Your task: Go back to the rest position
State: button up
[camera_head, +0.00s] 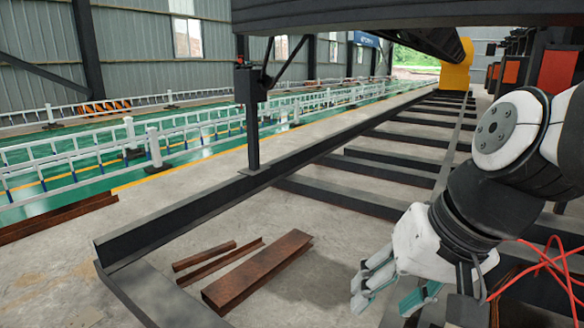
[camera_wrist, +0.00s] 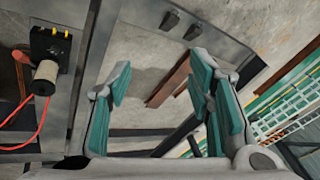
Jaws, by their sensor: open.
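My gripper (camera_head: 385,298) hangs at the lower right of the head view, pointing down over the dark steel frame. In the wrist view, the two teal-padded fingers of my gripper (camera_wrist: 160,80) stand wide apart. Nothing is between the pads. Behind the gap lie the concrete floor and a rusty steel bar (camera_wrist: 170,82), well beyond the fingertips and apart from them. My arm is bent at the right of the head view.
Rusty bars (camera_head: 258,270) lie on the floor inside the dark frame (camera_head: 180,228). A post (camera_head: 252,135) rises from its rail. A dark box (camera_wrist: 48,48) with a red cable (camera_wrist: 30,118) is left of my gripper. Concrete left of the frame is mostly clear.

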jog(key=s+d+f+n+g+h, duration=0.1)
jog(key=s+d+g, duration=0.15)
jog(key=s, duration=0.55)
jog(key=s+d+f+g+h, duration=0.15)
jog(key=s+d, duration=0.25)
jog(key=s, duration=0.4)
notch_tip(320, 180, up, 28)
jog(key=t+p, duration=0.4)
jog(key=p, duration=2.3)
jog(key=shift+s+d+t, duration=0.3)
jog(key=shift+d, duration=0.1)
jog(key=shift+r+h, duration=0.1)
jog(key=shift+h, duration=0.15)
